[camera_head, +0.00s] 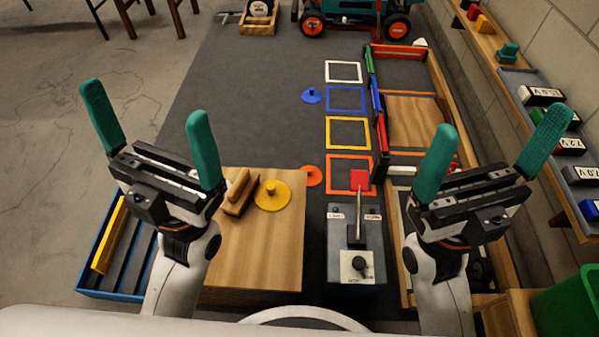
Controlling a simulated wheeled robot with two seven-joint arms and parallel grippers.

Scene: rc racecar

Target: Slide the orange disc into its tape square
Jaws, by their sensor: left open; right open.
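The orange disc (312,176) lies flat on the dark mat, just left of the orange tape square (351,186) and outside it. The disc's lower left part is hidden by the wooden block's edge. The orange square lies below the yellow square, and a red piece on a metal rod stands in front of part of it. My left gripper (145,115) is open and empty, raised to the left of the disc. My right gripper (500,145) is open and empty, raised to the right of the orange square.
A yellow disc (272,194) and wooden handled block sit on the wooden box (260,245). A grey device (355,250) with a knob stands below the orange square. A blue disc (312,95) lies beside the blue square (346,99). A wood-framed tray (412,100) borders the right.

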